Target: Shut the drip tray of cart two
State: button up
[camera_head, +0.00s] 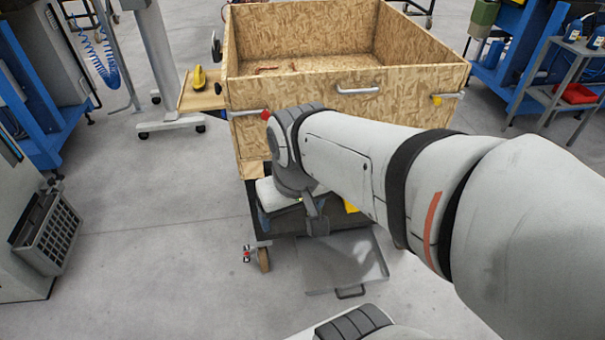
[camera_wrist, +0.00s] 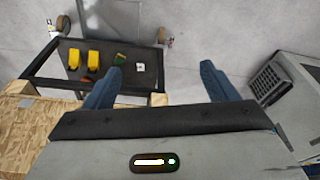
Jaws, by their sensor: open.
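The drip tray (camera_head: 342,262) is a shallow grey tray in the head view, pulled out low at the front of the cart, with a dark handle (camera_head: 350,292) on its front edge. The cart carries a large open chipboard box (camera_head: 300,95). No cart number can be read. My gripper (camera_wrist: 160,84) is open in the wrist view, its two blue fingers wide apart with nothing between them. In the head view my arm crosses the cart front, and the gripper end is above and left of the tray, apart from it. My arm hides part of the cart.
A dark shelf (camera_wrist: 125,72) with yellow items (camera_wrist: 93,60) shows in the wrist view. A caster (camera_head: 263,259) stands left of the tray.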

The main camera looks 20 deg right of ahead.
aim_at(350, 256)
jog(key=z, duration=1.45)
jog(key=k, duration=0.85)
jog(key=u, duration=0.25)
jog(key=i, duration=1)
jog(key=u, duration=0.05)
